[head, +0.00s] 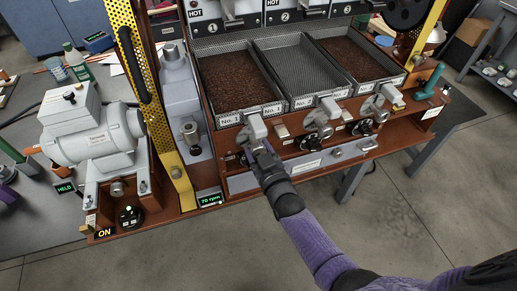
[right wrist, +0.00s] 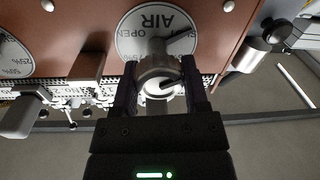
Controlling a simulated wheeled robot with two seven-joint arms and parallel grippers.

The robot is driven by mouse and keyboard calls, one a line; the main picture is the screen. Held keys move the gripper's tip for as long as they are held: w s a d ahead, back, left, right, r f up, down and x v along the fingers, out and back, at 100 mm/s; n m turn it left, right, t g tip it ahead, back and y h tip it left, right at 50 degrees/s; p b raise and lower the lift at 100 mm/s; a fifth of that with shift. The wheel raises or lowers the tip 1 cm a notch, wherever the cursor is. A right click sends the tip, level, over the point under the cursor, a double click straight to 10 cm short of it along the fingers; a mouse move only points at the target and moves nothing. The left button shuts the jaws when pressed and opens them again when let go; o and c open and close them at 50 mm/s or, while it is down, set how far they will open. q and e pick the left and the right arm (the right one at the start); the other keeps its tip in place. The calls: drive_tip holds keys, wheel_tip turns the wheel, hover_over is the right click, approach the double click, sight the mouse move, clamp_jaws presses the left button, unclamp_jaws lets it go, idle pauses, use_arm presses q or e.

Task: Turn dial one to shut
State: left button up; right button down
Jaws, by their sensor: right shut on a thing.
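Dial one is the metal knob (right wrist: 158,68) on a white round plate (right wrist: 140,22) lettered AIR and OPEN in the right wrist view. My right gripper (right wrist: 156,88) has its two dark fingers on either side of this knob and is shut on it. In the head view the right gripper (head: 256,150) reaches the red-brown front panel below the tray marked No. 1 (head: 247,114), and it hides most of the dial there. I cannot read the dial's exact setting. My left gripper is not in view.
A grey drawer front (head: 300,168) runs below. A yellow perforated post (head: 160,120) and a grey motor unit (head: 95,135) stand left. Open floor lies in front.

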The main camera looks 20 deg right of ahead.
drive_tip(key=shift+f, duration=0.1)
drive_tip(key=shift+c, duration=0.5)
unclamp_jaws()
drive_tip(key=shift+s, duration=0.15)
drive_tip(key=s+d+p, duration=0.1)
drive_tip(key=s+p, duration=0.1)
drive_tip(key=s, duration=0.7)
drive_tip(key=shift+s, duration=0.35)
